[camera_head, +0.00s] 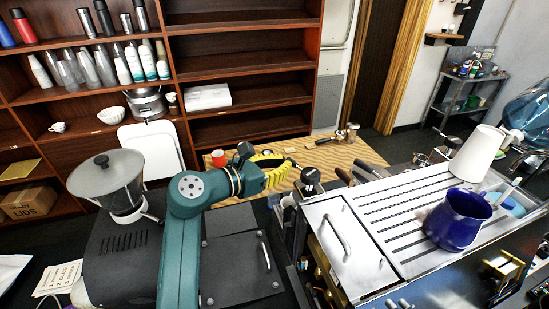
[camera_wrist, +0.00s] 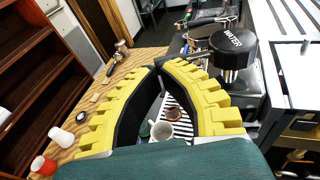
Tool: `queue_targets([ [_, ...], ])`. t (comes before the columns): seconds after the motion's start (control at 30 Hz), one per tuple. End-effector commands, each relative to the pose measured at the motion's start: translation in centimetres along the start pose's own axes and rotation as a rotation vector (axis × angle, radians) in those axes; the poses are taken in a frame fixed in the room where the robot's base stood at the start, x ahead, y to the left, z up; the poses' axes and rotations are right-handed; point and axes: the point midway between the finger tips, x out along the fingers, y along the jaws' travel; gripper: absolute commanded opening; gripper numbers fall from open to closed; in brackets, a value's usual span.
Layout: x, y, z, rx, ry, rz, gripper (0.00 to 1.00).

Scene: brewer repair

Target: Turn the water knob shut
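The water knob (camera_wrist: 232,42) is a black round knob marked "WATER" on a metal stem, right of my gripper in the wrist view. In the head view, the black knob (camera_head: 311,174) stands at the left end of the espresso machine. My gripper (camera_wrist: 158,70) has yellow ribbed fingers with black inner faces. Its fingertips meet and the fingers bow apart below them, with nothing held. In the head view, my gripper (camera_head: 288,162) is left of the knob and apart from it. The knob's turned position cannot be told.
The espresso machine (camera_head: 343,245) carries a blue pitcher (camera_head: 458,220) on its slatted top. A white mug (camera_wrist: 160,130) shows below, between my fingers. A wooden table (camera_head: 345,155) lies behind, with a red cup (camera_head: 218,158). A grinder (camera_head: 115,185) stands at left.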

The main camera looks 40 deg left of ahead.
Motion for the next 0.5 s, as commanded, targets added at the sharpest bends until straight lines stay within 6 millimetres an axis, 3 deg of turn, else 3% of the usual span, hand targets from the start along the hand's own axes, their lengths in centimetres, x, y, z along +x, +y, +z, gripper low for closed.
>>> queue_targets([
  [0.03, 0.2, -0.1, 0.7, -0.003, 0.003, -0.003, 0.00],
  [0.5, 2.2, 0.3, 0.6, -0.002, 0.001, 0.001, 0.00],
])
